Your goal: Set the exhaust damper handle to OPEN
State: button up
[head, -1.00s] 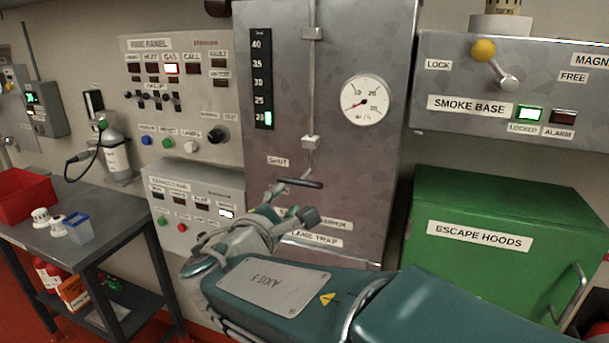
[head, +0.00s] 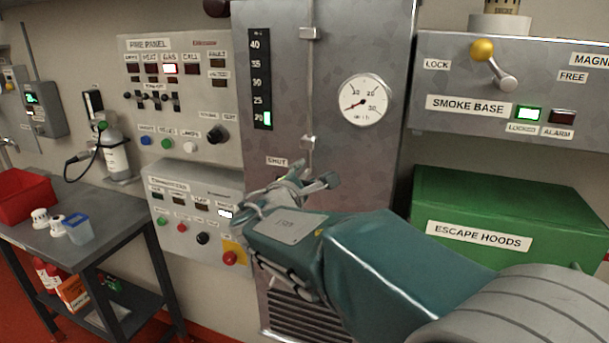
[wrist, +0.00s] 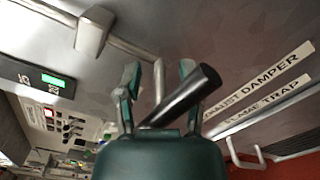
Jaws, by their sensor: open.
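The exhaust damper handle (wrist: 182,97) is a dark round bar on a thin metal rod. In the wrist view it lies slantwise between the two open fingers of my gripper (wrist: 160,92), and its end sticks out past the right finger. I cannot tell whether the fingers touch it. In the head view my gripper (head: 307,180) is in front of the grey damper cabinet (head: 345,40), just right of the SHUT label (head: 277,161), and my arm hides the handle. The EXHAUST DAMPER label (wrist: 262,82) shows in the wrist view.
A round gauge (head: 364,99) is above and right of my gripper. A fire panel (head: 150,70) and a lower button panel (head: 185,215) are at the left. A green ESCAPE HOODS box (head: 500,205) is at the right. A grey table (head: 110,225) stands at the far left.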

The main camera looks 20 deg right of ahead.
aim_at(311, 200)
grip_shut()
jog(key=shift+s+f, duration=0.1)
jog(key=shift+f, duration=3.8)
grip_release()
